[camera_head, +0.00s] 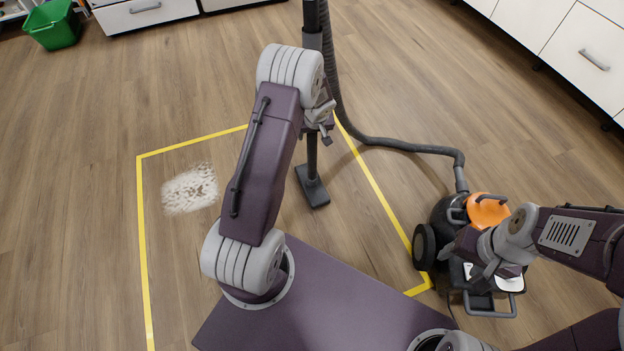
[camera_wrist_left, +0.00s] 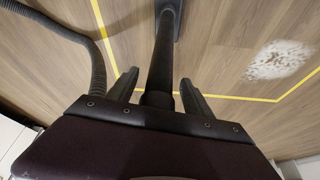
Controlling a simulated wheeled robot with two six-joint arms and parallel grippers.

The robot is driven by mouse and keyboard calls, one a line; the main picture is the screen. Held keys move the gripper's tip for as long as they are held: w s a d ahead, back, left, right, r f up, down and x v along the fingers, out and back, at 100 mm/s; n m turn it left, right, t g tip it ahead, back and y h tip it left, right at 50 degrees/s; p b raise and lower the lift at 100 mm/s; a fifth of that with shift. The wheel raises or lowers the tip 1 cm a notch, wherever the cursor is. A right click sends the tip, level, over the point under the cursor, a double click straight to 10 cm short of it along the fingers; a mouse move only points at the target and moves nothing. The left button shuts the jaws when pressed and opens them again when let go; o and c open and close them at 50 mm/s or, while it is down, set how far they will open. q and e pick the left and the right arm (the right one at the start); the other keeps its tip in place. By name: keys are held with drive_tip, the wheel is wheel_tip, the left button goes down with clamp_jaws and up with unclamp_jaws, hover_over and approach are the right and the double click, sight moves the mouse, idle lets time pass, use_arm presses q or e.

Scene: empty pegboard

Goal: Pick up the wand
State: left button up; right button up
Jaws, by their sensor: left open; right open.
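The wand (camera_head: 313,155) is a dark upright tube with a flat floor head (camera_head: 313,187) resting on the wood floor. Its upper part (camera_head: 312,22) shows behind my left arm. My left gripper (camera_head: 325,128) is at the tube, partly hidden by my own wrist. In the left wrist view, my left gripper's two fingers (camera_wrist_left: 158,88) are apart, and the wand (camera_wrist_left: 164,50) runs between them. Gaps show on both sides, so the fingers do not clasp it. My right gripper (camera_head: 474,262) is over the vacuum cleaner, low on the right, and holds nothing that I can see.
The vacuum cleaner (camera_head: 487,212), black with an orange top, stands at right. Its ribbed hose (camera_head: 400,147) curves to the wand. Yellow tape (camera_head: 376,185) outlines a floor area with a white spill (camera_head: 191,189). A green bin (camera_head: 52,25) and white drawers (camera_head: 583,58) stand farther back.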

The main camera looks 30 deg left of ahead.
use_arm(q)
drive_tip(key=shift+x, duration=0.85)
drive_tip(key=shift+r, duration=0.1)
clamp_jaws()
